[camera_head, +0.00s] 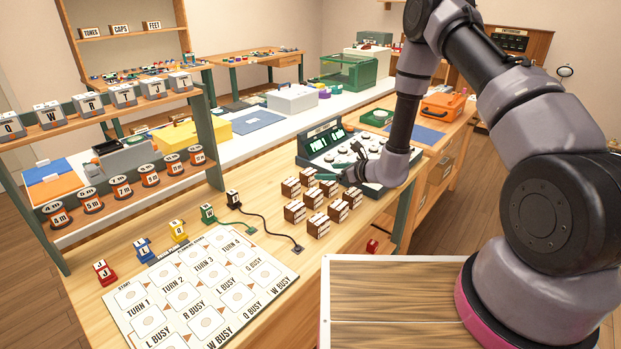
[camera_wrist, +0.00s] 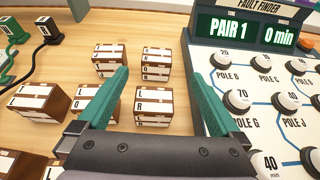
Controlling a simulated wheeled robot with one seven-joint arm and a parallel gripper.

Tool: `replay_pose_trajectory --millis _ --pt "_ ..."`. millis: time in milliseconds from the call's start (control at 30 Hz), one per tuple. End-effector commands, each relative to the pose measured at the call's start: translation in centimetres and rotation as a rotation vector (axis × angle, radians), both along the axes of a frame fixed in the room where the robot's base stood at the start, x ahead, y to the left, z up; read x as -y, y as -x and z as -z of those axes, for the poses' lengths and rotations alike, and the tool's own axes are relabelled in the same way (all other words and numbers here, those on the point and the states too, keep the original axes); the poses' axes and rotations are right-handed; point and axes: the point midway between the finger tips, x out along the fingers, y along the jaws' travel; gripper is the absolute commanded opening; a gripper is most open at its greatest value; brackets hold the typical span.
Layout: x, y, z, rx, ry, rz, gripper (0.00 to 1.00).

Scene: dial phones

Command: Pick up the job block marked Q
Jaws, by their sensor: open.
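My gripper (camera_wrist: 156,72) is open, with its green fingers spread above the bench; it also shows in the head view (camera_head: 352,170). Several brown wooden blocks with white lettered labels stand below it. One wooden block (camera_wrist: 157,62) appears between the fingertips, and another (camera_wrist: 155,104) appears nearer; nothing is held. Their small letters are hard to read. In the head view the wooden blocks (camera_head: 317,224) form rows beside the fault finder. I cannot tell for certain which block is marked Q.
The fault finder panel (camera_wrist: 240,72), with white knobs, stands close on the right. A turn board (camera_head: 200,290) lies left of the wooden blocks. A letter rack (camera_head: 95,118) stands at left.

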Motion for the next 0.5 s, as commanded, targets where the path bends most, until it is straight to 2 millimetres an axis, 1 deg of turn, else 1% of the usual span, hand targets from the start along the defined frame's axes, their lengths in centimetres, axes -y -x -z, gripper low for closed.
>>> replay_pose_trajectory --millis 33,100,267,500 --pt "-0.6 -0.5 0.3 0.001 0.0 -0.003 1.0" --pt "-1.2 -0.9 0.7 0.0 0.0 -0.001 1.0" --pt "-2.0 -1.5 1.1 0.0 -0.001 -0.002 1.0" --pt "-4.5 -3.1 2.9 0.001 0.0 -0.003 1.0"
